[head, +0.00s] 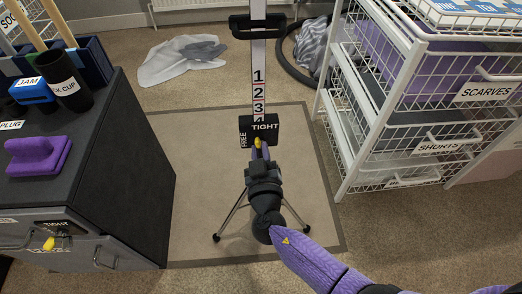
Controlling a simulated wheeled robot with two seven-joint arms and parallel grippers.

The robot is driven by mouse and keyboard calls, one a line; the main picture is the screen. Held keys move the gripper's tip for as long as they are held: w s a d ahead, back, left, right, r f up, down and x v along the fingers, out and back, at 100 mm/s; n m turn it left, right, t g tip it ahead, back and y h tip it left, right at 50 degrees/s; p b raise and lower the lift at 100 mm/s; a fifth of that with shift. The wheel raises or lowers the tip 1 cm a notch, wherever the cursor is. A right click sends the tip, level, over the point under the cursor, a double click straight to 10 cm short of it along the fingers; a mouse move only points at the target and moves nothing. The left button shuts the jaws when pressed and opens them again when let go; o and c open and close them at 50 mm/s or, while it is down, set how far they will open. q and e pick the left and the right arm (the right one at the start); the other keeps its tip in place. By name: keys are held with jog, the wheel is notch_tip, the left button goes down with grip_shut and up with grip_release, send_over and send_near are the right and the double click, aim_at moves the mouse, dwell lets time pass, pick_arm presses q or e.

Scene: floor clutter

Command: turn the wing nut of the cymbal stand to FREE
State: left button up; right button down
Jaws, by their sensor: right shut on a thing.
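The cymbal stand (259,60) is an upright pale post with numbers down its front and tripod legs on a mat. Low on it sits a black block (246,127) with TIGHT along its top and FREE up its left side. The yellow wing nut (257,142) shows just below TIGHT, partly covered by my gripper; its exact angle is hard to tell. My right gripper (260,152) reaches in from the lower right and is shut on the wing nut. My left gripper is not in view.
A dark cabinet (145,150) stands at left, carrying a purple handled block (38,156), a black cup (63,80) and a blue JAM item (32,91). Its front has another yellow knob (49,243) marked TIGHT. A white wire drawer rack (345,120) stands at right. Cloths (180,60) lie behind.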

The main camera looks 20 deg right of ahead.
jog(key=n, duration=0.6)
jog(key=shift+a+f, duration=0.1)
jog(key=shift+a, duration=0.05)
jog(key=n, duration=0.6)
jog(key=shift+f+n, duration=0.15)
jog(key=shift+n, duration=0.15)
jog(key=c, duration=0.6)
grip_release()
jog(key=shift+w, duration=0.1)
jog(key=shift+c, duration=0.2)
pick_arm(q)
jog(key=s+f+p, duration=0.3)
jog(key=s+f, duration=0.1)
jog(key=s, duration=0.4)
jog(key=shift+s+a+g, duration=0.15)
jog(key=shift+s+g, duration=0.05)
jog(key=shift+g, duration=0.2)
pick_arm(e)
jog(key=v, duration=1)
